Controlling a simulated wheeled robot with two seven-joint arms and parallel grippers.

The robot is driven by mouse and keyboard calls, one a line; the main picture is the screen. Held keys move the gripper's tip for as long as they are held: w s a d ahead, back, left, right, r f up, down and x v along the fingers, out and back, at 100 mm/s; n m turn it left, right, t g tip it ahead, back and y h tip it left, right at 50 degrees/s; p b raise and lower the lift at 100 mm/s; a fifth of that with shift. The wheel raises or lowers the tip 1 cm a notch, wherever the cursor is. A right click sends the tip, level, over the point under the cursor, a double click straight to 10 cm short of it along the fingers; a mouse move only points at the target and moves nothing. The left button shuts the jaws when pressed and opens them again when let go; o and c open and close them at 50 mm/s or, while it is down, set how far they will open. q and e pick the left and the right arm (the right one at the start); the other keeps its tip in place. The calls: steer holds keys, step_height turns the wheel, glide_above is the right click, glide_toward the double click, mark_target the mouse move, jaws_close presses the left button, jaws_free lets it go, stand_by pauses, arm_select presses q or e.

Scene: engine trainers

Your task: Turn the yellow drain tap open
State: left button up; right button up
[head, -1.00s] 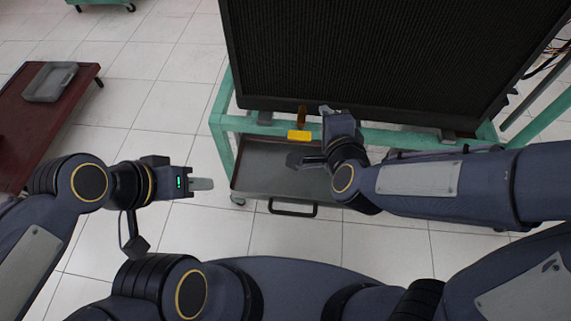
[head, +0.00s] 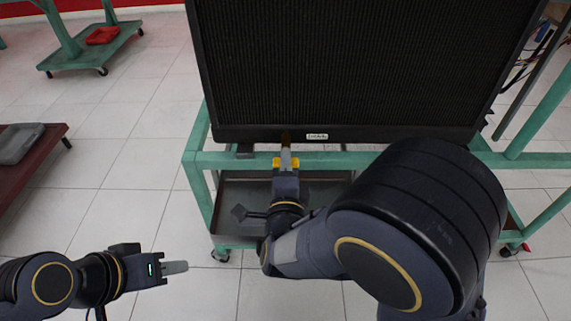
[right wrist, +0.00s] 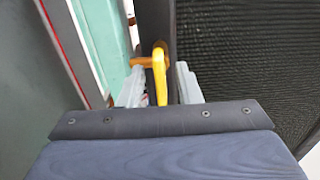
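The yellow drain tap (head: 296,162) is at the lower front edge of the black radiator (head: 340,75); my right gripper (head: 286,160) partly covers it in the head view. In the right wrist view the tap's yellow handle (right wrist: 160,78) lies between the two grey fingers of my right gripper (right wrist: 160,88). The fingers stand apart on either side, with dark gaps beside the handle, so the gripper looks open around it.
A green frame (head: 230,160) carries the radiator, with a grey tray (head: 232,205) below the tap. The white tiled floor (head: 130,200) is clear between.

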steer(key=shift+w, duration=0.45)
jaws_close()
